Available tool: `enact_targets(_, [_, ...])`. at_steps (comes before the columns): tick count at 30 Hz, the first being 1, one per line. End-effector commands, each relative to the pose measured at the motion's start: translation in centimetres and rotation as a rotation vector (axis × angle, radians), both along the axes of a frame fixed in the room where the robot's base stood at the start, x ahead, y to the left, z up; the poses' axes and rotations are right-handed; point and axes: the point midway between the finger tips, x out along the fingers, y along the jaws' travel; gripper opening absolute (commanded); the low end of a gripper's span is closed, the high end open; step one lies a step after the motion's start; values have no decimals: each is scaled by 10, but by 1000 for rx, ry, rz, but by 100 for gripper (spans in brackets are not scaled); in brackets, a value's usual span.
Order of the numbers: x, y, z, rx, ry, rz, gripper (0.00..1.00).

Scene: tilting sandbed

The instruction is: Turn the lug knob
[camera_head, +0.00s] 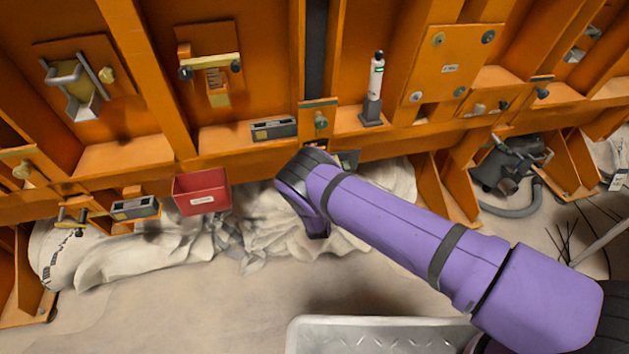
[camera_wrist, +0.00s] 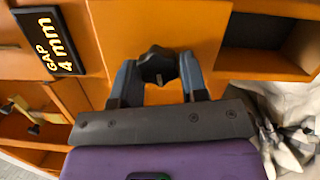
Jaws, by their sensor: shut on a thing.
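The lug knob (camera_wrist: 157,64) is black and lobed, on an orange steel face in the wrist view. My gripper (camera_wrist: 159,72) has one blue-grey finger on each side of it and is shut on it. How far the knob has turned cannot be told. A black display (camera_wrist: 48,40) left of the knob reads "GAP 4 mm".
A red bin (camera_head: 201,192) hangs left of my wrist. A white-and-grey cylinder (camera_head: 375,90) stands on the ledge above. Crumpled pale sheeting (camera_head: 160,255) lies below the frame. A black machine with a hose (camera_head: 507,168) is at the right. A grey metal plate (camera_head: 385,335) is in front.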

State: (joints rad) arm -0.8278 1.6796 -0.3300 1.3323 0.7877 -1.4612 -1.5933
Motion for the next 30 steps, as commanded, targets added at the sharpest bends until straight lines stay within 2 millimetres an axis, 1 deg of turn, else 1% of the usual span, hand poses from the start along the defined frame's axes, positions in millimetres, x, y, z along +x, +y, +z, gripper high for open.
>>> enact_targets(18, [0, -2, -7, -552, -157, -100, 16])
enact_targets(24, [1, -3, -8, -706, -202, -127, 16])
enact_targets(30, [2, -4, -8, -820, -234, -149, 16])
